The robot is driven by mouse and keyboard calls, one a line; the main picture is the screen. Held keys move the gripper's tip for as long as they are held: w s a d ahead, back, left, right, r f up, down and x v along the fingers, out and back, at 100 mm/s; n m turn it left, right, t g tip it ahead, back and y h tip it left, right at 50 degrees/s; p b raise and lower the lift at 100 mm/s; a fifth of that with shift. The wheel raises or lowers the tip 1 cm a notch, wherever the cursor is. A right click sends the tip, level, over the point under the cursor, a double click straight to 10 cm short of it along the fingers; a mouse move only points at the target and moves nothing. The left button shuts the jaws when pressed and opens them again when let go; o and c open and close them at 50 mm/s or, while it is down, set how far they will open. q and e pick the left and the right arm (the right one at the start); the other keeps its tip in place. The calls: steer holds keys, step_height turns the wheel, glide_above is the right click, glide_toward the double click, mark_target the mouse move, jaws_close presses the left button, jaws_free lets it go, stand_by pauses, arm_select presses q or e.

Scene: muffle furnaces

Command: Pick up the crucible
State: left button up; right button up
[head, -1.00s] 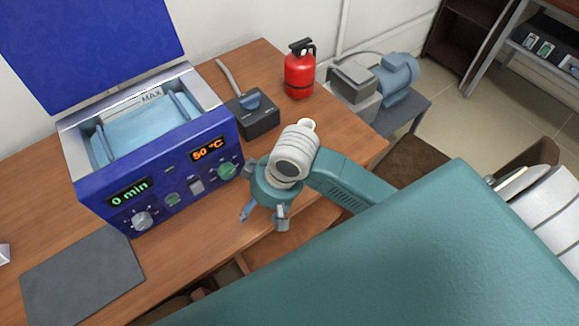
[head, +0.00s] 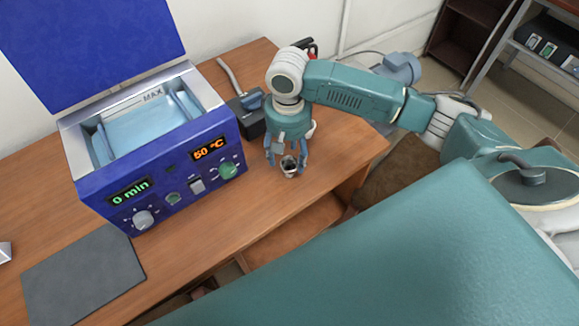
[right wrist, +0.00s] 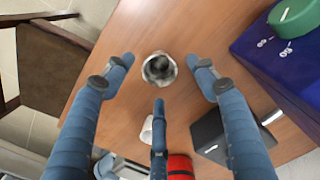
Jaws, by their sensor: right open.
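The crucible (head: 289,166) is a small grey metallic cup with a dark inside, standing on the wooden table to the right of the blue bath. In the right wrist view the crucible (right wrist: 159,68) lies between and just beyond the spread fingers. My right gripper (head: 286,160) is open above and around the crucible, pointing down, its fingers apart from the cup in the right wrist view (right wrist: 160,80). In the head view the fingers partly hide the crucible. My left gripper is not in view.
The blue water bath (head: 165,190) with raised lid stands to the left. A black control box (head: 250,118) is behind the gripper. A red extinguisher (right wrist: 180,167) is beyond it. A grey mat (head: 85,278) lies front left. The table's right edge is close to the crucible.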

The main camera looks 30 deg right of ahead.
mark_target(290, 166)
steer(key=shift+w+d+f+p, duration=0.1)
steer(key=shift+f+p, duration=0.1)
steer(key=shift+f, duration=1.3)
steer(key=shift+d+f+p, duration=0.1)
steer(key=shift+f+p, duration=0.1)
steer(key=shift+f, duration=1.25)
steer(key=c, duration=1.1)
